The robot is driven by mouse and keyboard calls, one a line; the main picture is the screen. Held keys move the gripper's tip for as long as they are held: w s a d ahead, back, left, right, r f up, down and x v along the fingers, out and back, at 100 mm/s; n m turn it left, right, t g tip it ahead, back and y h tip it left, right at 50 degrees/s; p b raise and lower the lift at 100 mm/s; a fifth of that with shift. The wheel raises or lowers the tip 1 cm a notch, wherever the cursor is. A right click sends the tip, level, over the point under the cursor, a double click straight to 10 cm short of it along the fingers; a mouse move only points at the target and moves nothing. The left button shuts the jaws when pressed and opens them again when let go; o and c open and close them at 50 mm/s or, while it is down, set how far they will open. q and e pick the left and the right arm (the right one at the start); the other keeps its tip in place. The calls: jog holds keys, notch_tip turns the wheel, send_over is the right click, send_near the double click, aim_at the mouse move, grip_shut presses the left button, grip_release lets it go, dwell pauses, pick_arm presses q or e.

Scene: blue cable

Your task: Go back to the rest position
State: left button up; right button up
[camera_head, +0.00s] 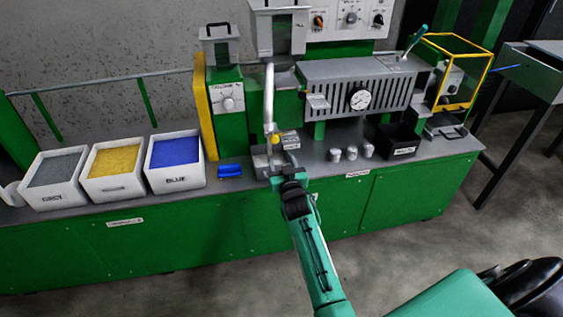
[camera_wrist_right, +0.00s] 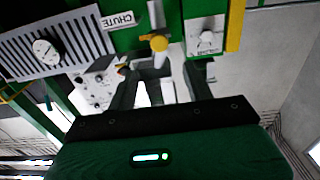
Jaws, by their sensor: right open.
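My right gripper (camera_head: 280,166) reaches over the green bench in the head view, at the foot of the pale chute pipe (camera_head: 269,95). In the right wrist view its two fingers (camera_wrist_right: 155,92) stand apart, with nothing seen between them. A yellow-handled valve (camera_wrist_right: 158,43) shows just beyond the fingers. A small blue piece (camera_head: 230,170) lies on the bench left of the gripper, apart from it. A thin blue strand (camera_head: 507,68) shows at the far right beside the grey table. My left gripper is not in view.
Three white bins with grey (camera_head: 54,168), yellow (camera_head: 113,161) and blue (camera_head: 175,151) contents stand on the left of the bench. Several metal cups (camera_head: 351,153) and a black tray (camera_head: 398,143) stand on the right. A yellow-framed guard (camera_head: 462,72) rises behind. The floor in front is clear.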

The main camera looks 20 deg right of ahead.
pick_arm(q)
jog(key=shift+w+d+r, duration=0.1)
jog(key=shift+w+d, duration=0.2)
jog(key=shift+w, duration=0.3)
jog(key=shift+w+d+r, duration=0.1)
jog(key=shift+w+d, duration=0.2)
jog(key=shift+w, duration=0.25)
